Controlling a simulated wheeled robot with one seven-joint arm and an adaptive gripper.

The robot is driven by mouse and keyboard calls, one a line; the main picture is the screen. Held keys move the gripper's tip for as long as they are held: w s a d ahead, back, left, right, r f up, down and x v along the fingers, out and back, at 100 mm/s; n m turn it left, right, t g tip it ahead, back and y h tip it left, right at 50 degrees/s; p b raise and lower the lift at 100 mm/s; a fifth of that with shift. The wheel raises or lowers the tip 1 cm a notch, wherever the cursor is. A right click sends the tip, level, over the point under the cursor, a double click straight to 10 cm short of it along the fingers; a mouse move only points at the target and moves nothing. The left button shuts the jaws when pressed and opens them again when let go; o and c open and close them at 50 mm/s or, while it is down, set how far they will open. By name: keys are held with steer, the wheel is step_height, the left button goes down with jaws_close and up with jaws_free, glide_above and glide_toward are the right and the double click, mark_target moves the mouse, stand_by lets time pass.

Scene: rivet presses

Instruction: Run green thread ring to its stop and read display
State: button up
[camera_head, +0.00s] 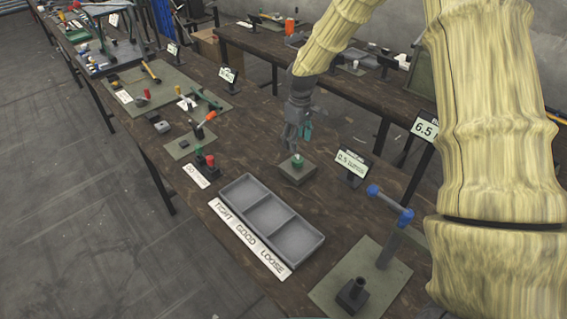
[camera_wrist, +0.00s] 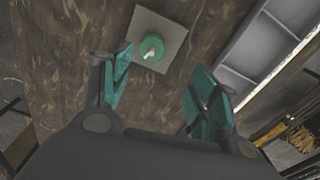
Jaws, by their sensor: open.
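The green thread ring (camera_head: 297,162) sits on a small grey-green square base plate (camera_head: 298,174) on the brown table. In the wrist view the green ring (camera_wrist: 152,46) shows from above, with a pale stud tip at its middle, on its square plate (camera_wrist: 172,26). My gripper (camera_head: 298,132) points down just above and behind the ring, apart from it. In the wrist view its teal fingers (camera_wrist: 160,78) are spread and empty, with the ring ahead of them. A display on a stand (camera_head: 352,163) right of the ring seems to read "0.5 turns"; the small text is not sure.
A grey three-part tray (camera_head: 272,222) labelled TIGHT, GOOD, LOOSE lies in front of the ring. Red and green small parts (camera_head: 206,161) stand at its left. A blue-handled press (camera_head: 390,225) and a 6.5 sign (camera_head: 425,129) stand to the right.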

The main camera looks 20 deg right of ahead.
mark_target(298, 159)
steer(key=shift+w+d+f+p, duration=0.15)
steer(key=shift+f+p, duration=0.45)
steer(key=shift+f, duration=1)
steer(key=shift+w+d+f+p, duration=0.15)
steer(key=shift+f+p, duration=0.5)
steer(key=shift+f, duration=0.9)
steer(key=shift+d+f+p, duration=0.2)
steer(key=shift+f+p, duration=0.4)
steer(key=shift+f, duration=1)
